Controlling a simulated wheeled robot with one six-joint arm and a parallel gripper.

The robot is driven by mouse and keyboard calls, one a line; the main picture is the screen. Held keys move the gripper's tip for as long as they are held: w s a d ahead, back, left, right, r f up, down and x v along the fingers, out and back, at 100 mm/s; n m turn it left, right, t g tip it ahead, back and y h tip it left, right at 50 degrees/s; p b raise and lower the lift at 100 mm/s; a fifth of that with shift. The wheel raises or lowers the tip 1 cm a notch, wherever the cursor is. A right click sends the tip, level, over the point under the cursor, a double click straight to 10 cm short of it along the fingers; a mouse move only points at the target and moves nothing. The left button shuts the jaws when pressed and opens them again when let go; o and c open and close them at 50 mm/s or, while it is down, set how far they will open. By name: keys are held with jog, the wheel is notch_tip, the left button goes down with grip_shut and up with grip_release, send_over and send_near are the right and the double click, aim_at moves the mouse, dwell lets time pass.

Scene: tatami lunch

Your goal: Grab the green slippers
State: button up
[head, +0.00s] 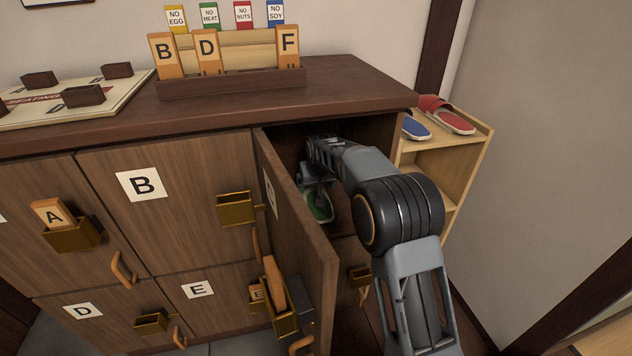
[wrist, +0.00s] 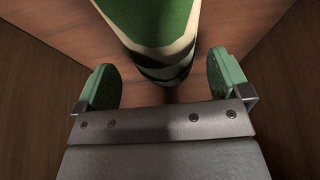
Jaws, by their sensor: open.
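The green slippers (head: 320,207) are inside the open locker compartment, partly hidden by my arm and the open door. In the wrist view, a green slipper surface with a cream edge (wrist: 158,22) lies ahead, with dark bands at its near end. I cannot tell both slippers apart. My gripper (wrist: 162,86) is open, its two green-padded fingers spread on either side of the slippers' near end. No contact with the fingers shows. In the head view, my gripper (head: 318,178) is inside the compartment, over the slippers.
The open locker door (head: 296,215) stands close left of my arm. The compartment's brown walls are close on both sides in the wrist view. A wooden rack (head: 455,150) with red slippers (head: 447,115) and a blue slipper (head: 415,128) stands to the right.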

aim_at(314, 188)
jog(key=shift+o, duration=0.3)
jog(key=shift+b+x, duration=0.55)
jog(key=shift+x, duration=1.35)
jog(key=c, duration=0.7)
jog(key=shift+s, duration=0.15)
